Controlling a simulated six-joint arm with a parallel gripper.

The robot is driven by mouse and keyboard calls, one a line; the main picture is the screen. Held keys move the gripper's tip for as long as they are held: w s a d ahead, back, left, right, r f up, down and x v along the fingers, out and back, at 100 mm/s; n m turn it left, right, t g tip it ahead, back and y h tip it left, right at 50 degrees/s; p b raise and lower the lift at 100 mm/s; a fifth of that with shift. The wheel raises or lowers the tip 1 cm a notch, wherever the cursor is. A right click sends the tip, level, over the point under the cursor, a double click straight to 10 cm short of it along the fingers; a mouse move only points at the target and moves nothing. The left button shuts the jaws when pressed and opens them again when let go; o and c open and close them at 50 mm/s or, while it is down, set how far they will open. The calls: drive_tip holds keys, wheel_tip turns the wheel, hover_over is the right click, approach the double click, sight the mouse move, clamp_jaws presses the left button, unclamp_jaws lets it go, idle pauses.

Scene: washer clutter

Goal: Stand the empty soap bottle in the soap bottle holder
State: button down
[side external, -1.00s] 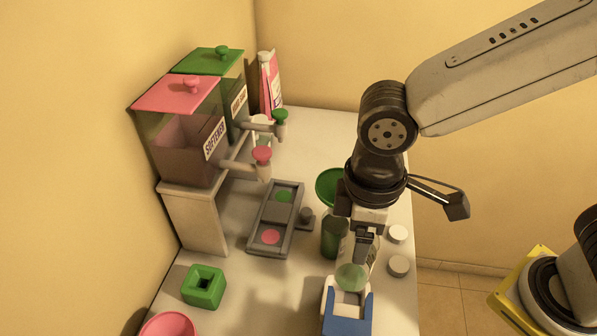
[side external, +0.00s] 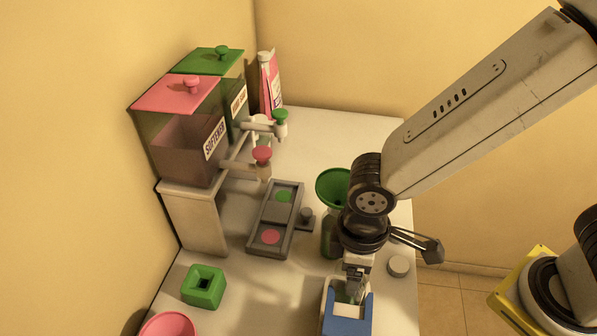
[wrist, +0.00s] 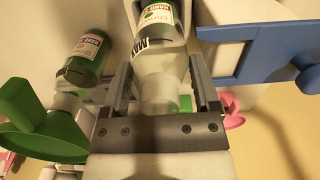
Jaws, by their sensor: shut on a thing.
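My gripper (side external: 356,280) is shut on a clear, pale bottle, taken as the soap bottle; its body (wrist: 160,72) lies between the fingers in the wrist view. Its green-banded label (wrist: 158,14) shows beyond them, with white walls around it. In the side view the gripper is low over a blue and white box (side external: 347,318), and the bottle is mostly hidden. I cannot tell whether it touches the box. No holder is marked by name; a green block with a square hole (side external: 204,286) stands at the left, apart from the gripper.
A green bottle (wrist: 88,58) with a green funnel (side external: 334,186) stands close beside my gripper. A grey tray (side external: 252,243) with green and pink discs lies left, below the dispensers (side external: 176,98). A pink bowl (side external: 168,326) is at front left. A round cap (side external: 398,266) lies right.

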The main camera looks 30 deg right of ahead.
drive_tip(key=shift+f, duration=0.75)
unclamp_jaws()
wheel_tip(320, 180, up, 12)
idle(0.7)
idle(0.5)
